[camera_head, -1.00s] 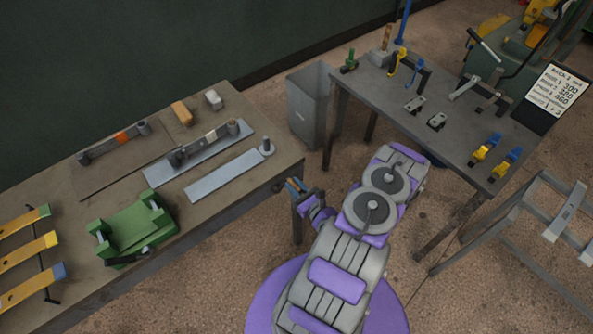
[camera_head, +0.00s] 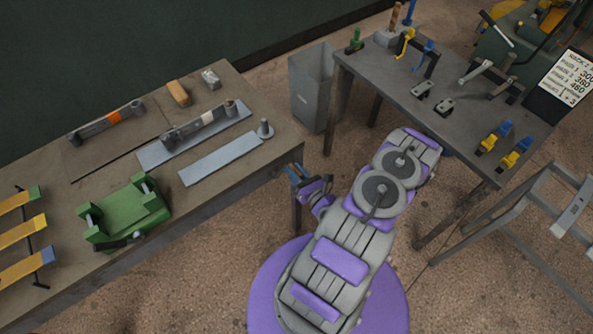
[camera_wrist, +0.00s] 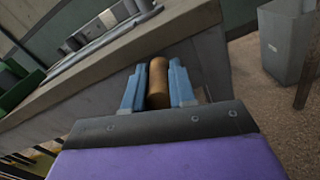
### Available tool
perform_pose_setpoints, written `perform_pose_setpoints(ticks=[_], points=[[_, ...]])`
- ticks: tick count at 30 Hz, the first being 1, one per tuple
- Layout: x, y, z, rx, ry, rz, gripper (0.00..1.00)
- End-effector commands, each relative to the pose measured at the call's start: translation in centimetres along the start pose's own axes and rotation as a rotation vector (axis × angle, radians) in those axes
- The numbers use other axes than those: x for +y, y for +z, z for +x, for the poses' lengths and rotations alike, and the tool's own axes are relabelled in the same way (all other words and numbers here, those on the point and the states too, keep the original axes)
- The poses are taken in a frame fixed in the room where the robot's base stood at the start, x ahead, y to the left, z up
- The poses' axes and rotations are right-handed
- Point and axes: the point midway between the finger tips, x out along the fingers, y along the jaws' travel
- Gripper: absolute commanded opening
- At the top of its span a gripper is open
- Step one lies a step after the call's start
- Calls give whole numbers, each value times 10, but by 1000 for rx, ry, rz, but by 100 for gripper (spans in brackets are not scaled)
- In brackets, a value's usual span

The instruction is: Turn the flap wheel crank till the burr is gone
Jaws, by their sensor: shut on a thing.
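My gripper (camera_wrist: 158,88) has its blue fingers closed around a brown, wood-coloured cylinder (camera_wrist: 158,75) in the wrist view. In the head view my gripper (camera_head: 296,173) is at the right front corner of the left bench, small, and the brown piece is barely visible there. I cannot tell whether the cylinder is the crank's handle or a loose piece. A flap wheel and a burr cannot be made out. A grey bar fixture (camera_head: 195,130) and a flat grey strip with a round post (camera_head: 222,160) lie on the left bench (camera_head: 230,85).
A green clamp-like block (camera_head: 125,213) and yellow strips (camera_head: 22,232) are at the left bench's front left. A grey bin (camera_head: 312,90) stands between the benches. The right bench (camera_head: 455,120) carries a lever mechanism (camera_head: 487,72) and small tools. A grey rack (camera_head: 540,215) stands at right.

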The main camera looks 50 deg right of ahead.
Motion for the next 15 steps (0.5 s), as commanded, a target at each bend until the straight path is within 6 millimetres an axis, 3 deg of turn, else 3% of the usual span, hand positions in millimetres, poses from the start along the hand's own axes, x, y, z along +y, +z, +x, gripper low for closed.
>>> perform_pose_setpoints(ticks=[4, 5, 12, 15], points=[[2, -2, 0, 6, 4, 4, 0], [2, -2, 0, 6, 4, 4, 28], [0, -1, 0, 3, 3, 3, 51], [-1, -1, 0, 3, 2, 5, 51]])
